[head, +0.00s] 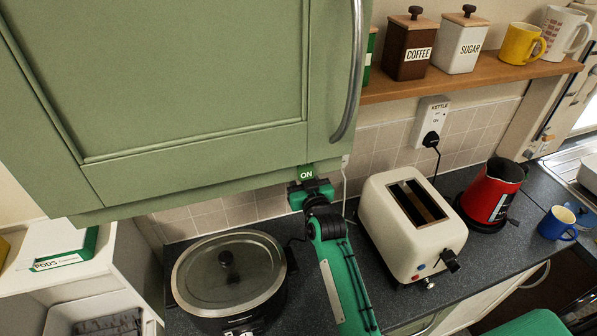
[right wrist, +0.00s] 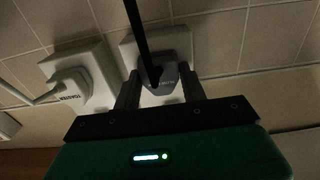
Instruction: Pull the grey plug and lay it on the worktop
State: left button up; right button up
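The grey plug (right wrist: 167,76) sits at a white socket plate (right wrist: 130,46) on the tiled wall, with a dark cord running up across it in the right wrist view. My right gripper (right wrist: 160,84) has one finger on each side of the plug, close against it, and looks shut on it. In the head view my right gripper (head: 310,188) is under the green cabinet's lower edge, where the cabinet hides the plug. The dark grey worktop (head: 330,285) lies below. My left gripper is not in view.
A second white plug (right wrist: 70,85), its lettering seeming to read toaster, is beside the grey one. The green cabinet (head: 190,90) overhangs the gripper. A slow cooker (head: 228,272), cream toaster (head: 410,225), red kettle (head: 492,195) and blue mug (head: 557,224) occupy the worktop.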

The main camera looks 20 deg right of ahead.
jog(key=shift+c, duration=1.1)
jog(key=shift+s, duration=0.25)
jog(key=shift+s+d+p, duration=0.1)
jog(key=shift+s+p, duration=1.3)
jog(key=shift+s, duration=1.35)
jog(key=shift+s+a, duration=0.65)
jog(key=shift+s, duration=1.05)
jog(key=shift+s+a, duration=0.65)
jog(key=shift+s, duration=1.05)
jog(key=shift+s+a, duration=0.65)
jog(key=shift+s, duration=1.05)
jog(key=shift+f, duration=0.1)
